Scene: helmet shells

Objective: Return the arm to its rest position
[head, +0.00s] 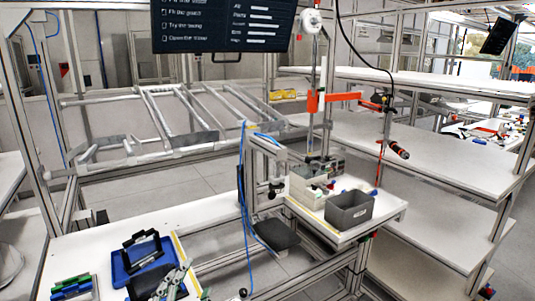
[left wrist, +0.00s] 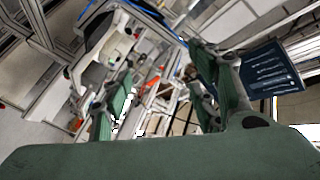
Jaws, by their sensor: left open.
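My left gripper (head: 176,281) shows at the bottom of the head view, over the front part of the left white table. It overlaps the lower right of a blue tray (head: 122,273) in the picture; whether it touches the tray cannot be told. In the left wrist view the two green fingers of my left gripper (left wrist: 165,78) stand well apart with nothing held between them. My right gripper does not show in either view.
A black frame-like part (head: 143,249) is on the blue tray. Green and blue pieces (head: 72,289) lie to its left. A grey bin (head: 348,210) stands on a small table. A dark screen (head: 222,24) hangs above, also in the left wrist view (left wrist: 268,72). Metal posts surround the area.

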